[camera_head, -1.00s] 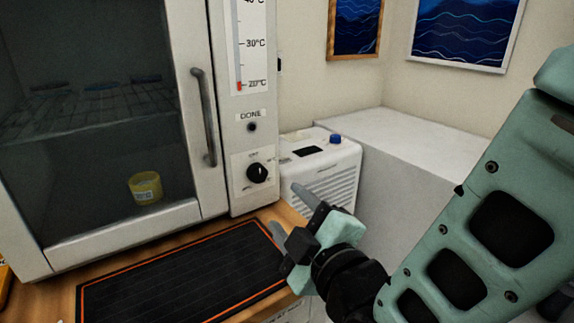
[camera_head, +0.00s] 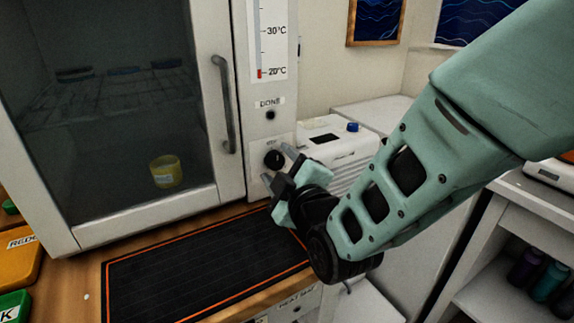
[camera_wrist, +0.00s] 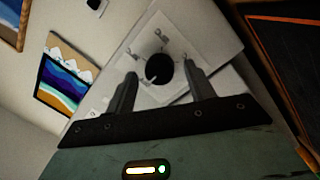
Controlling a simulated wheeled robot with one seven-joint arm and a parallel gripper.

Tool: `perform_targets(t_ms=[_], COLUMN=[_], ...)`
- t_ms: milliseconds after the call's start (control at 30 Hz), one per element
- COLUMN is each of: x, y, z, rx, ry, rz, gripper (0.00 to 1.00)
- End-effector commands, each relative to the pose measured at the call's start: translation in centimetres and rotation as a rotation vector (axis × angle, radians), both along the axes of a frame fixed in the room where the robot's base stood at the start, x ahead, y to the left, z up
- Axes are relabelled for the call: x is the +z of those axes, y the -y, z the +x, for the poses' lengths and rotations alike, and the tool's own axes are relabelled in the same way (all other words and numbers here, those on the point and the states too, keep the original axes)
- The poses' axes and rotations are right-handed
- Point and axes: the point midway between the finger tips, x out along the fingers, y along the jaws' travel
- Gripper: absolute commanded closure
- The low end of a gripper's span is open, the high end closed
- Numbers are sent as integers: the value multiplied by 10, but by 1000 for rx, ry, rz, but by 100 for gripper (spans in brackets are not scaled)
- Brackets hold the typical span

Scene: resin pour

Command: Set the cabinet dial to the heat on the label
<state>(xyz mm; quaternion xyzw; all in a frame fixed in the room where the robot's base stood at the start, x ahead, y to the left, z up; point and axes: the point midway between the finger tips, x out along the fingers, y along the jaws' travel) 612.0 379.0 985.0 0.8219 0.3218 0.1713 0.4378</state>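The cabinet (camera_head: 145,215) has a closed glass door, and a yellow labelled cup (camera_head: 166,171) stands inside; its print is too small to read. The black dial (camera_head: 274,158) is on the narrow panel right of the door, below the DONE lamp (camera_head: 270,115). A thermometer strip (camera_head: 268,45) above shows red near 20°C. My gripper (camera_head: 278,167) is just in front of the dial. In the wrist view the dial (camera_wrist: 159,69) lies between and beyond the two spread fingers (camera_wrist: 161,92), with a gap on both sides. The marks around the dial are too blurred to read.
A black mat with an orange border (camera_head: 200,262) lies on the wooden counter before the cabinet. A white machine with a blue knob (camera_head: 330,145) stands right of the panel. Orange (camera_head: 18,262) and green (camera_head: 14,306) containers are at left. A shelf with bottles (camera_head: 545,280) is at right.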

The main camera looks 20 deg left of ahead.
Motion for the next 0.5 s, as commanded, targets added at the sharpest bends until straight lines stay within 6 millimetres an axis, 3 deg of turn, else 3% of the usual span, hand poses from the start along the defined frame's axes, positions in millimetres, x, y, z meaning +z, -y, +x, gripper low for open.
perform_targets(t_ms=[33, 133, 167, 500], x=[0, 0, 0, 0], y=[0, 0, 0, 0], z=[0, 0, 0, 0], rx=[0, 0, 0, 0], ry=[0, 0, 0, -27], rz=[0, 0, 0, 24], gripper=[60, 87, 90, 90])
